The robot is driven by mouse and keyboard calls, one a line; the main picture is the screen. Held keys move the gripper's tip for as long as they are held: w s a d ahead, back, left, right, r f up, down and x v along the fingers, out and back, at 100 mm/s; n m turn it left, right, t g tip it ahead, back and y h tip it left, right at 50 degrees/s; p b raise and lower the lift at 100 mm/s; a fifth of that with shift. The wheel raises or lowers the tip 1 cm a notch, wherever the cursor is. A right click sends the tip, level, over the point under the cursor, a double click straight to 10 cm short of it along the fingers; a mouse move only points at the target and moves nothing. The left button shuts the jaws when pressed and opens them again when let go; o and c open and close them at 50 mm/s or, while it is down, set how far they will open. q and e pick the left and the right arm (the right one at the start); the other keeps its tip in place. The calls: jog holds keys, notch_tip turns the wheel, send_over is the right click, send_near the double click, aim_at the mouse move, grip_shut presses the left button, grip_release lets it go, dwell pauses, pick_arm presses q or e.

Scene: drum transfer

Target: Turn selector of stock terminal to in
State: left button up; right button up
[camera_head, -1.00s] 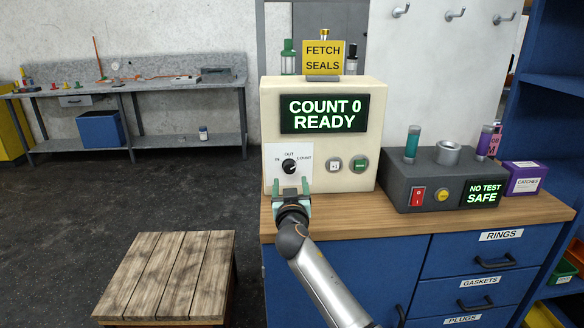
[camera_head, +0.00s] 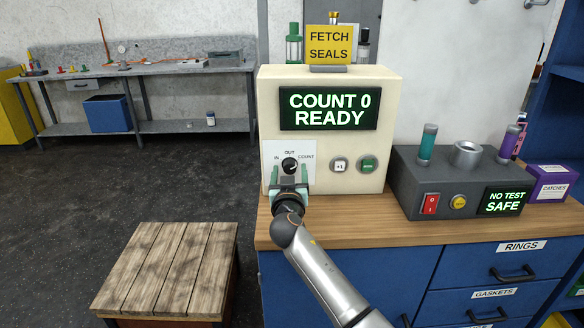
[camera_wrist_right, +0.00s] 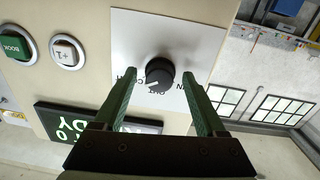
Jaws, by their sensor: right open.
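The stock terminal (camera_head: 383,120) is a cream box on the wooden counter; its screen reads COUNT 0 READY. Its selector (camera_head: 289,164) is a round black knob on a white plate marked IN, OUT and COUNT. In the right wrist view the knob (camera_wrist_right: 160,70) has a white mark on the side of OUT and COUNT; its exact setting is hard to tell. My right gripper (camera_head: 288,174) is open in front of the plate, just below the knob in the head view. In the wrist view its green fingers (camera_wrist_right: 158,80) lie on either side of the knob, apart from it. My left gripper is out of view.
A +1 button (camera_head: 340,166) and a green button (camera_head: 368,165) sit right of the selector. A yellow FETCH SEALS sign (camera_head: 330,46) stands on top. A dark grey test unit (camera_head: 408,187) is to the right. A wooden-topped stand (camera_head: 165,267) is at left.

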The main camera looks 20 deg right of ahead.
jog(key=shift+w, duration=0.1)
dwell(0.3)
grip_shut()
dwell(0.4)
